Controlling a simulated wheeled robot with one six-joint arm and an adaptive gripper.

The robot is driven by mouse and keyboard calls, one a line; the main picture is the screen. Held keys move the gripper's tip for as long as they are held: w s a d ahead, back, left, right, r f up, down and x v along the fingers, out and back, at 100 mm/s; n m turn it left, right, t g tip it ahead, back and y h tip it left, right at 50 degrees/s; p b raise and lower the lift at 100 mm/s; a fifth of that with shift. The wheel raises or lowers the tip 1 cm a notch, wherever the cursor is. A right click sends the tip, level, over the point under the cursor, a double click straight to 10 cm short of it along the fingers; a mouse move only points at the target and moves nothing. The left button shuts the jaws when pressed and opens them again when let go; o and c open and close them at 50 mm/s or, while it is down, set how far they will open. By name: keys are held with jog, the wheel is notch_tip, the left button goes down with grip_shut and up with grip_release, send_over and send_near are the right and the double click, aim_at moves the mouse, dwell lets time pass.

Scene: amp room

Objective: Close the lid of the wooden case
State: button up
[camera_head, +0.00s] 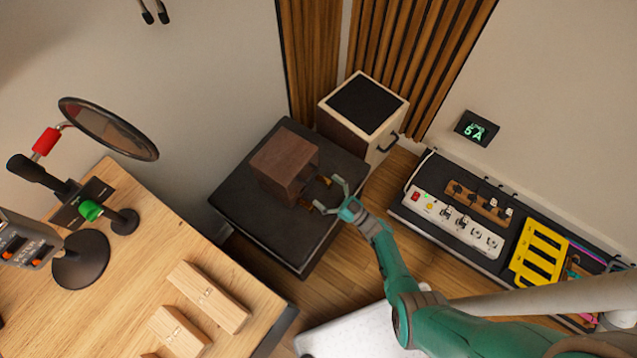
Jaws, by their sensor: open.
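A dark brown wooden case (284,162) sits on a black-topped stand (245,207) in the middle of the view. Its top looks flat, and its side towards my gripper looks dark and recessed. I cannot tell which panel is its lid or how far that lid stands open. My gripper (323,194) is just right of the case, with its fingers spread towards it and nothing between them. Small orange-brown pieces show by the fingertips; I cannot tell whether they belong to the case or to the fingers. Contact with the case is unclear.
A speaker-like box (361,106) stands behind the stand. A wooden desk (130,265) at left holds light wooden blocks (208,296) and a round pop filter (108,128). A black board with a power strip (455,221) and a yellow rack (540,252) lies at right.

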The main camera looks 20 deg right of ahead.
jog(key=v, duration=0.8)
jog(key=shift+s, duration=0.2)
jog(key=shift+f, duration=0.1)
